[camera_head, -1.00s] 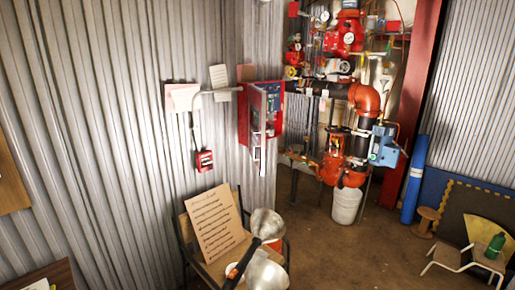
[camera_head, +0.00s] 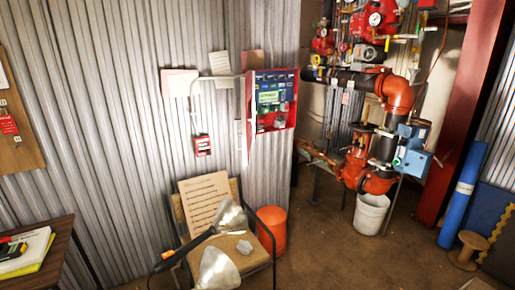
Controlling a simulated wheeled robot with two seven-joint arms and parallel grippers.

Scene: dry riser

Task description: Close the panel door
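A red wall panel box (camera_head: 293,112) is mounted at the corner end of the corrugated wall, right of centre in the head view. Its front is open, showing a blue-green control face with a small lit screen and parts below it. The panel door (camera_head: 244,125) stands open at the box's left side, seen nearly edge-on as a narrow pale and red strip. Neither of my grippers shows in this view.
Red pipework (camera_head: 397,95) and a white bucket (camera_head: 370,213) stand to the right. A table (camera_head: 50,255) is at lower left.

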